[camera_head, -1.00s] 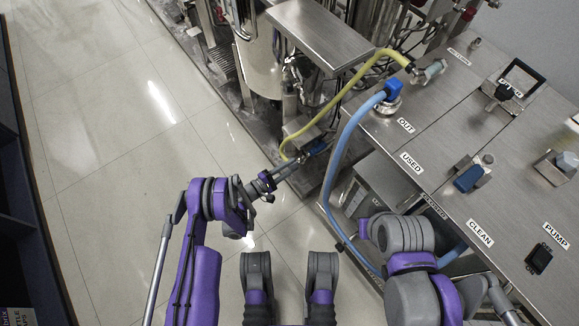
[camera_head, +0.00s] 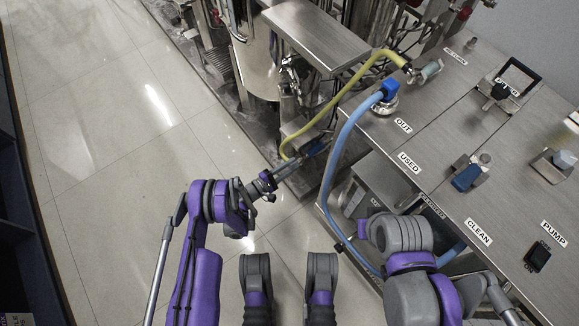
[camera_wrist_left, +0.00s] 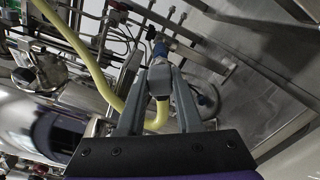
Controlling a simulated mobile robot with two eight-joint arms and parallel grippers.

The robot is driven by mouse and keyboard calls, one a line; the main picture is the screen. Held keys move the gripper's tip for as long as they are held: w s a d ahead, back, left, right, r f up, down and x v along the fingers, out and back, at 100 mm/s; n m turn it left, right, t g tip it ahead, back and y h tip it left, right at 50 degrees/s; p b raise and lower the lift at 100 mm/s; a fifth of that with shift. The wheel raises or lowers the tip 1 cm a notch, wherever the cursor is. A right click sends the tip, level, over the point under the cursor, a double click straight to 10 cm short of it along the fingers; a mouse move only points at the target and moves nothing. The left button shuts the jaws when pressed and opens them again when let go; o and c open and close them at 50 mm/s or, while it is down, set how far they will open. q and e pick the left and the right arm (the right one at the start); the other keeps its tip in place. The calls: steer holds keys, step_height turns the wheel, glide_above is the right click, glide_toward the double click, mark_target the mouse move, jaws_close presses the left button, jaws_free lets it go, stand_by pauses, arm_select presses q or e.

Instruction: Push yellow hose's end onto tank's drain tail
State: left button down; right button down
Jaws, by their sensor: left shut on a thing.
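The yellow hose (camera_head: 345,90) runs from the bench's return port down to my left gripper (camera_head: 298,160). The steel tank (camera_head: 258,65) stands behind, to the upper left. I cannot make out the drain tail clearly or tell whether the hose end touches it. My right gripper is not seen; only its folded arm shows.
A steel bench (camera_head: 440,130) with labelled ports fills the right side. A blue hose (camera_head: 345,140) hangs from its OUT port, close to the right of my left gripper. A steel box top (camera_head: 312,35) overhangs the pipework. The tiled floor (camera_head: 90,150) at left is clear.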

arm_select(q)
steer(key=shift+w+d, duration=0.15)
steer(key=shift+d, duration=0.1)
stand_by(0.4)
steer(key=shift+c, duration=0.9)
jaws_free()
steer(key=shift+a, duration=0.15)
